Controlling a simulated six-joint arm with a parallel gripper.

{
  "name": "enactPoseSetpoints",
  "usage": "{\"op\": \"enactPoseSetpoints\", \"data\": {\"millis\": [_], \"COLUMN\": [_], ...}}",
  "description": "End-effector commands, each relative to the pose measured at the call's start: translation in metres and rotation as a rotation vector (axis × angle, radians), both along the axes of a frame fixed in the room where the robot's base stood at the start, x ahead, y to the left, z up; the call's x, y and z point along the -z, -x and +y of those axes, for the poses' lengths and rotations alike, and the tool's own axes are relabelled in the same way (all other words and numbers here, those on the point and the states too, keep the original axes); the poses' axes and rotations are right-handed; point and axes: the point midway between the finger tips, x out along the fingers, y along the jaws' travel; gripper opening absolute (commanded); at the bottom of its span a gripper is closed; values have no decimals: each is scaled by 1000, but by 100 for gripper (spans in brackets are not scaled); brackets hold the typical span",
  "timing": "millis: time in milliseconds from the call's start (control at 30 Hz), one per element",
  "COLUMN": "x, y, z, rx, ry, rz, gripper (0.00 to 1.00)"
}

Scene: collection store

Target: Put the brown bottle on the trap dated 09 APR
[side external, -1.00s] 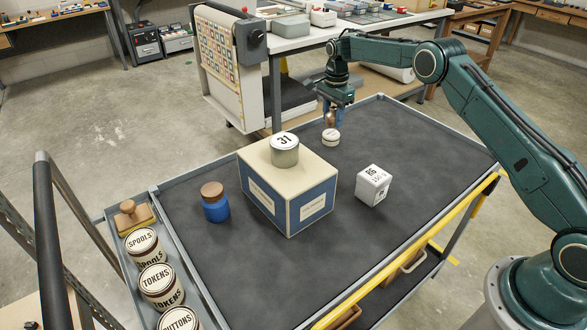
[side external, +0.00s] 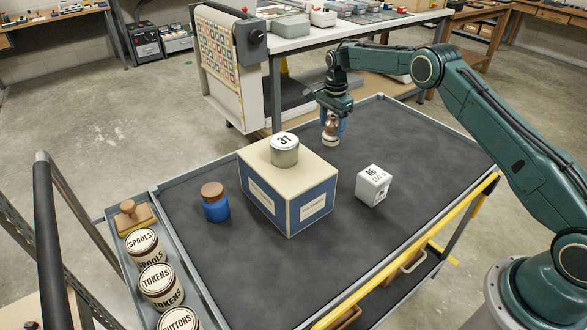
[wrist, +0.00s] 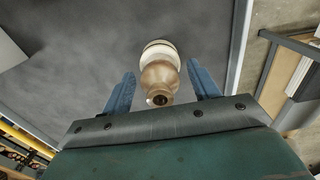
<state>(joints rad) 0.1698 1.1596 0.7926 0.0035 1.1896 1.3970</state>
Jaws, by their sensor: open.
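The brown bottle (side external: 331,128) is upright between my gripper's fingers. Its lower end meets a small round cream trap (side external: 331,142) near the far edge of the cart top, and it appears to stand on it. In the wrist view the bottle (wrist: 160,78) overlaps the pale round trap (wrist: 160,51). The date on the trap is too small to read. My gripper (side external: 334,132) points down around the bottle. In the wrist view its blue fingers are open, with a gap on each side of the bottle.
A blue and cream box (side external: 287,195) carries a tin marked 31 (side external: 285,152). A blue jar (side external: 214,203) stands left of it and a white cube (side external: 373,186) right. Labelled tins (side external: 160,287) fill the left side tray (side external: 107,215). The cart's front right is clear.

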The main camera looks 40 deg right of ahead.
Motion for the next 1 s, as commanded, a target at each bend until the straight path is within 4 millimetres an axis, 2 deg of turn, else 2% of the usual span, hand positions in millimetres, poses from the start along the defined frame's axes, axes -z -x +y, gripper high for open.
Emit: {"op": "enactPoseSetpoints", "data": {"millis": [267,467,1000], "x": [-5,-23,-105], "y": [0,-1,-1], "z": [0,0,0], "rx": [0,0,0], "ry": [0,0,0], "rz": [-1,-2,-2], "gripper": [60,60,60]}}
